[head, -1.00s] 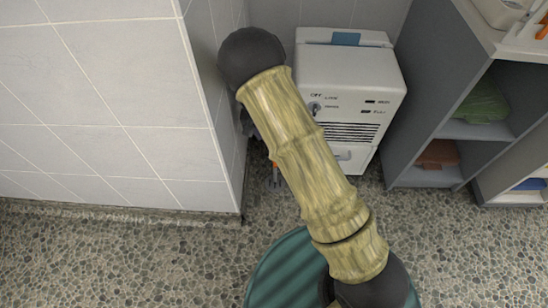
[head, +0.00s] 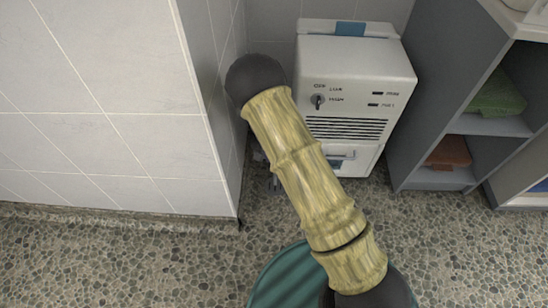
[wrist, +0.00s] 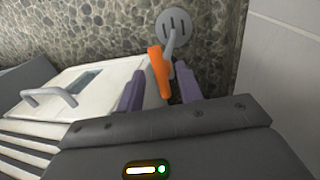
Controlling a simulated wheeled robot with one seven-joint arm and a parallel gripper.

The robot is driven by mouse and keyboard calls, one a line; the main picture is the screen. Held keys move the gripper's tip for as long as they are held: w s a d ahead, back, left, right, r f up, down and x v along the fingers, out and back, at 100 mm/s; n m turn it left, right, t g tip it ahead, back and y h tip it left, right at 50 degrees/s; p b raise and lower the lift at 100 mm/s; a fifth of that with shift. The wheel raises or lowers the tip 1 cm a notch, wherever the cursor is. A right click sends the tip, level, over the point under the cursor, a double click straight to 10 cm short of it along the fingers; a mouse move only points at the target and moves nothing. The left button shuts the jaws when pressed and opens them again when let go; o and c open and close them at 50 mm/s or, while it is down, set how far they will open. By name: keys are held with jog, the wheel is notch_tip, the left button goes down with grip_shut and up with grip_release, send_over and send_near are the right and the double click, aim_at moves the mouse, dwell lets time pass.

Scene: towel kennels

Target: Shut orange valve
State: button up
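The orange valve handle (wrist: 158,72) shows in the wrist view as a short upright lever beside a grey pipe (wrist: 171,42). My gripper (wrist: 160,80) has two purple fingers spread apart, with the lower part of the orange handle between them in the picture. Gaps show beside the handle, and I cannot tell whether either finger touches it. In the head view my arm covers most of this spot; only a bit of grey fitting (head: 275,183) shows beside it, and the orange handle is hidden.
A white machine (head: 365,75) with a knob, vents and a lower drawer stands behind my arm; its front also shows in the wrist view (wrist: 85,92). A tiled wall corner (head: 225,130) is close left. Grey shelves (head: 425,100) stand right. A slotted floor drain (wrist: 174,22) lies beyond the handle.

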grip_shut()
jog(key=shift+r+m+p, duration=0.2)
jog(key=shift+m+p, duration=0.2)
jog(key=shift+p, duration=0.5)
jog(key=m+p, duration=0.1)
jog(key=p, duration=0.2)
jog(key=shift+r+m+g, duration=0.15)
jog(key=shift+m+g, duration=0.15)
jog(key=shift+m, duration=0.1)
jog(key=m+p, duration=0.3)
jog(key=p, duration=0.1)
jog(key=shift+w+m+g, duration=0.15)
jog(key=shift+m+g, duration=0.15)
jog(key=m+p, duration=0.1)
jog(key=m, duration=0.1)
jog(key=m+y+p, duration=0.1)
jog(key=m+p, duration=0.1)
jog(key=m, duration=0.1)
jog(key=shift+w+d+g, duration=0.1)
jog(key=shift+w+g, duration=0.1)
jog(key=shift+g, duration=0.1)
jog(key=m+p, duration=0.1)
jog(key=m, duration=0.3)
jog(key=m+y+p, duration=0.1)
jog(key=m, duration=0.1)
jog(key=shift+w+d+f+m+p, duration=0.1)
jog(key=shift+f+m+p, duration=0.2)
jog(key=shift+m, duration=0.1)
